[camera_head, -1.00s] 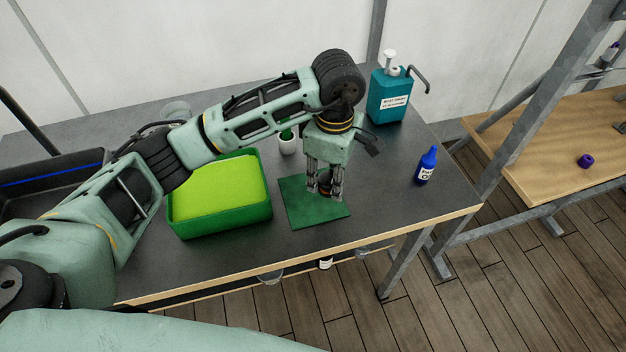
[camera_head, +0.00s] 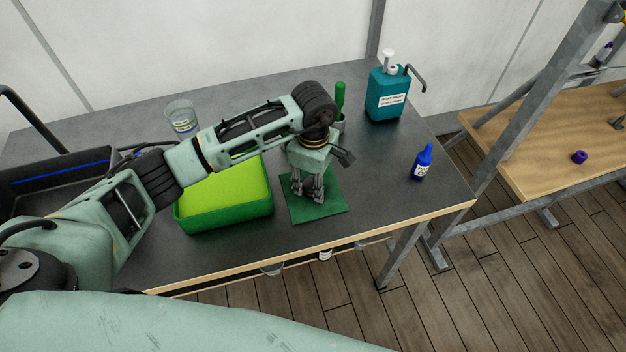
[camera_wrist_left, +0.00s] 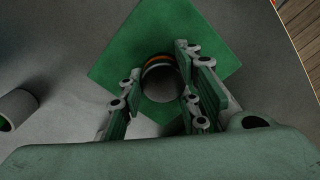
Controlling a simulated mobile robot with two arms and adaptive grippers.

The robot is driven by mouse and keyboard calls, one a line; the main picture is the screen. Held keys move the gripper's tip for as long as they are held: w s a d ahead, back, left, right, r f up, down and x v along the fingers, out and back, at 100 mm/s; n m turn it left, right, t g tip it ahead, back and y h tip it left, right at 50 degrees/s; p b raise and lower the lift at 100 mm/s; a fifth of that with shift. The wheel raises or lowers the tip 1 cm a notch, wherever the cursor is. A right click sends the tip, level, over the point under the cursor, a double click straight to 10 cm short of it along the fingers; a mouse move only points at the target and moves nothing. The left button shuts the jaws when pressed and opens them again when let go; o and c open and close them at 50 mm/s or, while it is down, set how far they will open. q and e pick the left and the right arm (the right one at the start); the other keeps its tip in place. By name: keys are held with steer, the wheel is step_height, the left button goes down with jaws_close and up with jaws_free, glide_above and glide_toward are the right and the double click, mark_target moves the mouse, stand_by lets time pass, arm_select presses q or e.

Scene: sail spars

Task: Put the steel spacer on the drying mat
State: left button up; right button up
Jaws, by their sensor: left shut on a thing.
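The drying mat (camera_head: 328,207) is a flat dark green square on the table. It also shows in the wrist view (camera_wrist_left: 130,65). My left gripper (camera_head: 308,194) points down over the mat. In the wrist view its fingers (camera_wrist_left: 158,95) are on either side of a round grey piece (camera_wrist_left: 162,84) with an orange and dark edge, which I take to be the steel spacer. The gripper is shut on it. It is over the mat; whether it touches the mat I cannot tell. In the head view the fingers hide it. My right gripper is not in view.
A green tray with a lime inside (camera_head: 225,215) stands just left of the mat. A blue bottle (camera_head: 422,163), a teal dispenser (camera_head: 386,98), a cup with a green handle (camera_head: 340,123) and a glass (camera_head: 181,118) stand around.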

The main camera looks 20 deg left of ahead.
mark_target(313, 182)
arm_select(q)
steer(key=o, duration=1.2)
steer(key=shift+f, duration=0.1)
steer(key=shift+o, duration=0.2)
step_height(313, 182, up, 12)
steer(key=b, duration=0.4)
steer(key=shift+s, duration=0.1)
